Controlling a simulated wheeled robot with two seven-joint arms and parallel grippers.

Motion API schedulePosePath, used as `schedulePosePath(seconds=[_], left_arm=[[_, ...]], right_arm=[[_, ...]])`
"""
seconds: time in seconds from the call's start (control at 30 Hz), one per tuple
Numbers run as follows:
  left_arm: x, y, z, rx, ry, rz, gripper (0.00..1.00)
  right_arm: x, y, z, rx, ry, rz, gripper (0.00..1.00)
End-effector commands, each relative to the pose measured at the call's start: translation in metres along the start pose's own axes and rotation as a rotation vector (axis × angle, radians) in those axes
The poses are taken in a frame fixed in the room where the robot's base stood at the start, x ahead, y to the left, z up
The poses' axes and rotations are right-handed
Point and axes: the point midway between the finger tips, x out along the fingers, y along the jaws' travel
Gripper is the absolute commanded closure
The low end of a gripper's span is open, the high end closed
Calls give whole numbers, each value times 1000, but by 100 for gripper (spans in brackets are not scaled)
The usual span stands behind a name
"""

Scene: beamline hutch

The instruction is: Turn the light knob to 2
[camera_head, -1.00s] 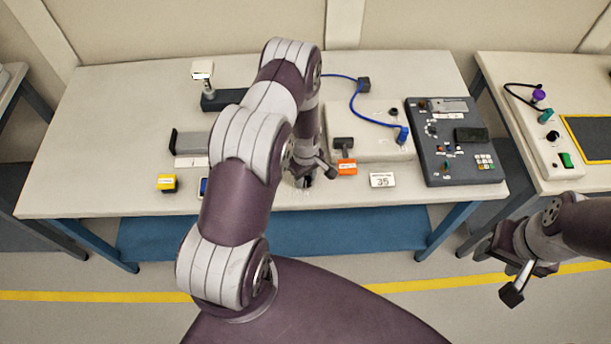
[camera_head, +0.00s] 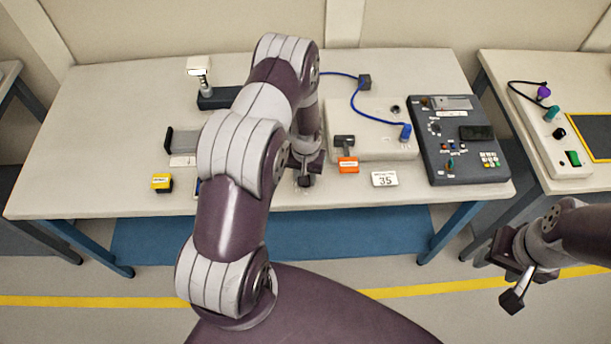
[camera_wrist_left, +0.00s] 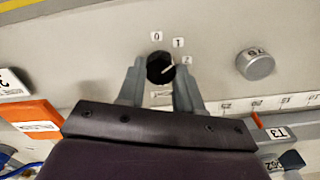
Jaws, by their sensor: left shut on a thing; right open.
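The black light knob (camera_wrist_left: 160,67) is on a pale panel (camera_wrist_left: 100,55) in the left wrist view, with labels 0, 1 and 2 around its upper and right side. Its pale pointer line points right and slightly up, close to the 2 label (camera_wrist_left: 187,60). My left gripper (camera_wrist_left: 159,80) has one finger on each side of the knob and is shut on it. In the head view my left arm hides the knob and part of the panel's surroundings. My right gripper (camera_head: 505,277) is open and empty, off the table's front right.
A grey round knob (camera_wrist_left: 255,64) is to the right on the same panel. On the table are an orange-labelled block (camera_head: 347,165), a card reading 35 (camera_head: 385,179), a dark control box (camera_head: 460,160) and a yellow block (camera_head: 162,182). A blue cable (camera_head: 357,105) runs behind.

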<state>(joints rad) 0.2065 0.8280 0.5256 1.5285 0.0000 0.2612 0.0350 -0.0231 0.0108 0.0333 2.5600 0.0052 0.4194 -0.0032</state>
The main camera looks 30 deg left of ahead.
Motion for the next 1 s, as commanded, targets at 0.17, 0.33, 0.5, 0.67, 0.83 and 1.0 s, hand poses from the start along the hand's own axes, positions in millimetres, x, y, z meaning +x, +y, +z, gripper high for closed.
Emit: schedulePosePath(seconds=[0.17,0.33,0.5,0.67,0.83,1.0], left_arm=[[0,0,-3,160,8,0,95],[-1,1,-3,305,9,-1,95],[-1,1,-3,423,9,-2,95],[-2,2,-3,504,9,-2,95],[-2,2,-3,559,9,-2,95],[-2,2,-3,584,10,-3,95]], right_arm=[[6,0,1,0,0,0,47],[10,0,1,0,0,0,47],[13,0,2,0,0,0,47],[14,0,2,0,0,0,47],[15,0,2,0,0,0,47],[16,0,2,0,0,0,47]])
